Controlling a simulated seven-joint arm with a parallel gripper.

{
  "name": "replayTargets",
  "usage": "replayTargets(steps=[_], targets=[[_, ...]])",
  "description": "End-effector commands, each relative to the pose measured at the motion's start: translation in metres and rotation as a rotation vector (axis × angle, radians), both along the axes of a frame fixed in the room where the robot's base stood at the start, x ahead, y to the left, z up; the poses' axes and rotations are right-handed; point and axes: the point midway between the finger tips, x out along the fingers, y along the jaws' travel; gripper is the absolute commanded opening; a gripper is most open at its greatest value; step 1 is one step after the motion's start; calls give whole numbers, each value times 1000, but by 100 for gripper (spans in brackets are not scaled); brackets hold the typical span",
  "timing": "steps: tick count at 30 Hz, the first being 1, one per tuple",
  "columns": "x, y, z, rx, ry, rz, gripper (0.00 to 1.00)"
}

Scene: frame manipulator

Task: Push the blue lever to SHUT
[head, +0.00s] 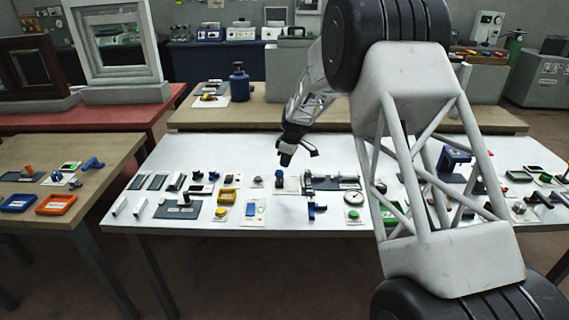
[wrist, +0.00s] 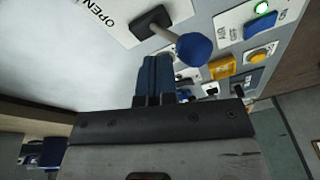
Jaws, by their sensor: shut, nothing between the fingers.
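The blue lever (wrist: 195,48) shows in the wrist view as a round blue knob on a pale rod. The rod rises from a dark base on a white plate (wrist: 115,22) marked OPEN; no SHUT mark is readable. My gripper (wrist: 154,60) has its two blue fingers together with nothing between them, just left of and below the knob in the picture. I cannot tell whether they touch it. In the head view my gripper (head: 286,159) hangs over the white table, above a small blue part (head: 279,178) that seems to be the lever.
The white table (head: 240,153) holds many small switches, buttons and blocks. A yellow part (wrist: 222,69) and a switch panel with a green light (wrist: 261,9) lie to the knob's right in the wrist view.

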Motion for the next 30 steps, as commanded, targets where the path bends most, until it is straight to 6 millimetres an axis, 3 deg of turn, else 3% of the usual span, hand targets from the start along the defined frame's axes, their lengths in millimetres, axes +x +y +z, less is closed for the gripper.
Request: replayTargets(steps=[9, 21, 30], targets=[[24, -22, 17, 0, -1, 0, 0], [16, -35, 84, 0, 0, -1, 0], [14, -40, 111, 0, 1, -1, 0]])
